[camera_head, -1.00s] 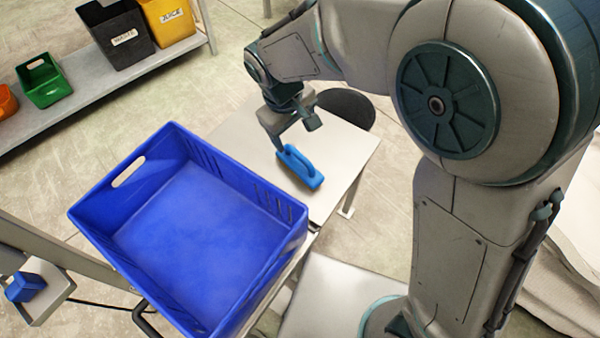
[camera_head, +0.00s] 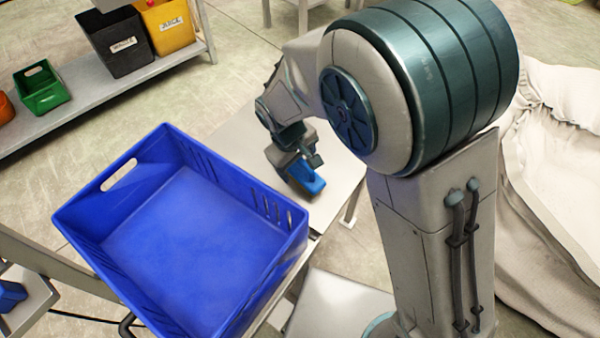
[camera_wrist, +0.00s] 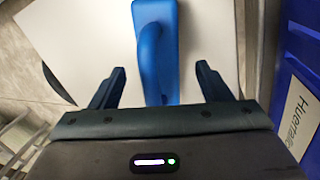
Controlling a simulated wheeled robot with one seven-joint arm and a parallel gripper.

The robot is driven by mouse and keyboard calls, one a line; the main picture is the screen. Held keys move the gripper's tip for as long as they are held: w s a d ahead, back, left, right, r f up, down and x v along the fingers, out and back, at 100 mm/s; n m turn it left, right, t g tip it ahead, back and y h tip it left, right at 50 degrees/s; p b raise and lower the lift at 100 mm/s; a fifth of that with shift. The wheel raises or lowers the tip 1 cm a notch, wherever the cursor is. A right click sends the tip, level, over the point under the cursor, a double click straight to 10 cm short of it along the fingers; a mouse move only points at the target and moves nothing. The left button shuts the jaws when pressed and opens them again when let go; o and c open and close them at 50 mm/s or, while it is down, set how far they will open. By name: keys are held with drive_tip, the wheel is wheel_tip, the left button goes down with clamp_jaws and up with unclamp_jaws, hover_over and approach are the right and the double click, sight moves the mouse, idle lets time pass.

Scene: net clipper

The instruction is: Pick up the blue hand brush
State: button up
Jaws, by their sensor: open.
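The blue hand brush (camera_head: 306,178) lies on a pale table (camera_head: 240,139), partly hidden by my gripper in the head view. My gripper (camera_head: 300,168) is low over the brush. In the wrist view, the brush (camera_wrist: 170,45) shows its looped handle running down the picture between the two dark fingers. My gripper (camera_wrist: 160,84) is open there, with one finger on each side of the handle and a gap to each. I cannot tell how far the fingertips are above the table.
A shelf (camera_head: 85,100) at the upper left holds black, yellow and green bins. A pale cloth-like thing (camera_head: 560,150) is at the right.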

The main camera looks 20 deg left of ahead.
drive_tip(key=shift+w+f, duration=0.2)
drive_tip(key=shift+f, duration=1)
drive_tip(key=shift+d+r, duration=0.1)
drive_tip(key=c, duration=1.2)
drive_tip(key=shift+c, duration=0.2)
drive_tip(key=shift+r, duration=0.5)
wheel_tip(320, 180, up, 4)
drive_tip(key=shift+d+f+p, duration=0.1)
drive_tip(key=shift+p, duration=0.95)
drive_tip(key=w+d+r+p, duration=0.2)
drive_tip(key=d+r, duration=0.4)
drive_tip(key=d, duration=0.5)
drive_tip(key=shift+d+p, duration=0.15)
drive_tip(key=shift+p, duration=0.25)
drive_tip(key=shift+r, duration=0.1)
